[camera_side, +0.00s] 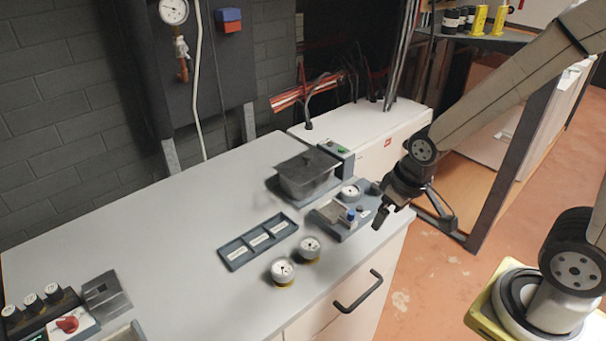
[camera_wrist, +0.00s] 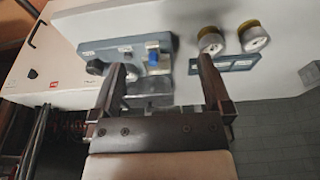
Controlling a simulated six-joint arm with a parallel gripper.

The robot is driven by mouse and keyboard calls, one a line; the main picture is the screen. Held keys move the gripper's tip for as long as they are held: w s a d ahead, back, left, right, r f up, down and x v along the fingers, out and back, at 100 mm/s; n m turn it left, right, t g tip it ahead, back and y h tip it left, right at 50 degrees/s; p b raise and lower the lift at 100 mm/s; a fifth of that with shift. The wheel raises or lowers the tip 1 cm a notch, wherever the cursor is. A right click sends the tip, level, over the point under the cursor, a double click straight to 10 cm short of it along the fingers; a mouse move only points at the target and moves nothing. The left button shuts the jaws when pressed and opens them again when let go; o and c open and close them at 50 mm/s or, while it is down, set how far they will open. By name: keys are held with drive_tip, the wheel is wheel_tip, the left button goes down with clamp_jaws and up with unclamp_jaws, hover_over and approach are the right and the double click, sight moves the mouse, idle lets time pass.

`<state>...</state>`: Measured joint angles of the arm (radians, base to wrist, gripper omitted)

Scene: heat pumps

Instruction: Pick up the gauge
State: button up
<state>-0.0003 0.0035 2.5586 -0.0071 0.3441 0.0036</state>
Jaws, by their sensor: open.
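Two round gauges with white faces and yellowish bases stand on the worktop in the side view, a rear one (camera_side: 310,248) and a front one (camera_side: 283,271). Two also show in the wrist view, one at left (camera_wrist: 210,39) and one at right (camera_wrist: 254,37). Another round gauge (camera_side: 349,193) sits on a grey station (camera_side: 329,212) with a blue-topped part (camera_side: 351,214). My gripper (camera_side: 379,213) is open and empty, above the right edge of the worktop beside the station. In the wrist view its fingers (camera_wrist: 164,78) frame the station area; the two loose gauges lie beyond the right finger.
A blue-grey tray (camera_side: 232,264) with labelled slots lies left of the loose gauges. A dark covered bin (camera_side: 306,173) stands behind the station. A panel with a red knob (camera_side: 68,324) is at front left. A gauge (camera_side: 173,11) hangs on the wall. The worktop's left-middle is clear.

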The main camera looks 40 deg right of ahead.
drive_tip(key=w, duration=0.1)
drive_tip(key=n+t+y, duration=0.3)
drive_tip(key=n, duration=0.3)
hover_over(310, 243)
drive_tip(key=s+d, duration=0.3)
wheel_tip(310, 243, down, 7)
drive_tip(key=shift+w+a+f+n+y, duration=0.2)
drive_tip(key=shift+a+f+n+y, duration=0.1)
drive_tip(key=shift+a+n, duration=0.15)
drive_tip(key=shift+a+f, duration=0.1)
drive_tip(key=shift+x, duration=1.2)
drive_tip(key=shift+x, duration=2.55)
